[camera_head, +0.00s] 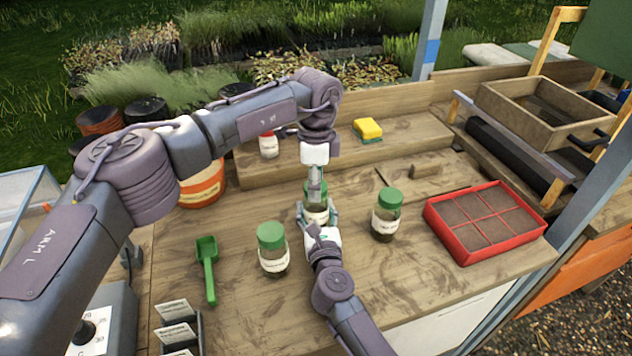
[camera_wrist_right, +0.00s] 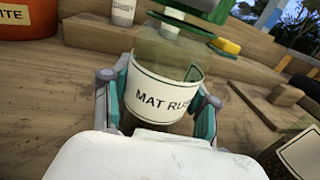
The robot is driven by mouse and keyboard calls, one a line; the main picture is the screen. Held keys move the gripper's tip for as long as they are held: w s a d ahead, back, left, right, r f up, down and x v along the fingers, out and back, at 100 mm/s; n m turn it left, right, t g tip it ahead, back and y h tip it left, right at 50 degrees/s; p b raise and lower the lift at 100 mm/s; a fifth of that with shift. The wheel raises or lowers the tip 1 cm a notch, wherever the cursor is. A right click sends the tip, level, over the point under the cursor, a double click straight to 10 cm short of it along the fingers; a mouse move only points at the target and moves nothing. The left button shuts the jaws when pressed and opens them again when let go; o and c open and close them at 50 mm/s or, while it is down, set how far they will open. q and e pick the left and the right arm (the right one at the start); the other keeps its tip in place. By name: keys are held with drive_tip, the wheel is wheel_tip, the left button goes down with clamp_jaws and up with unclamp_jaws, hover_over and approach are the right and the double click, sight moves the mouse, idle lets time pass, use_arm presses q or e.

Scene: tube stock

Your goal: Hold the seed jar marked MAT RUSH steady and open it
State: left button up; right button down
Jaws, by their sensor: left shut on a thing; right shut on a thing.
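The jar marked MAT RUSH (camera_wrist_right: 160,97) is clear glass with a white label and stands on the wooden bench. In the head view the jar (camera_head: 318,215) is mostly covered by my grippers. My right gripper (camera_wrist_right: 160,108) is shut around its body, one finger on each side; it also shows in the head view (camera_head: 319,228). My left gripper (camera_head: 316,188) comes from above and is shut on the jar's green lid (camera_wrist_right: 183,23).
Similar green-lidded jars stand at left (camera_head: 272,250) and right (camera_head: 387,214), close to my grippers. A red seed tray (camera_head: 486,257) lies further right. A green scoop (camera_head: 208,268) lies at left. A raised shelf with a yellow sponge (camera_head: 367,128) is behind.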

use_arm(q)
drive_tip(key=shift+r, duration=0.15)
idle(0.5)
drive_tip(key=shift+r, duration=0.95)
drive_tip(key=shift+r, duration=0.1)
drive_tip(key=shift+r, duration=1.9)
use_arm(e)
drive_tip(key=shift+c, duration=1.2)
unclamp_jaws()
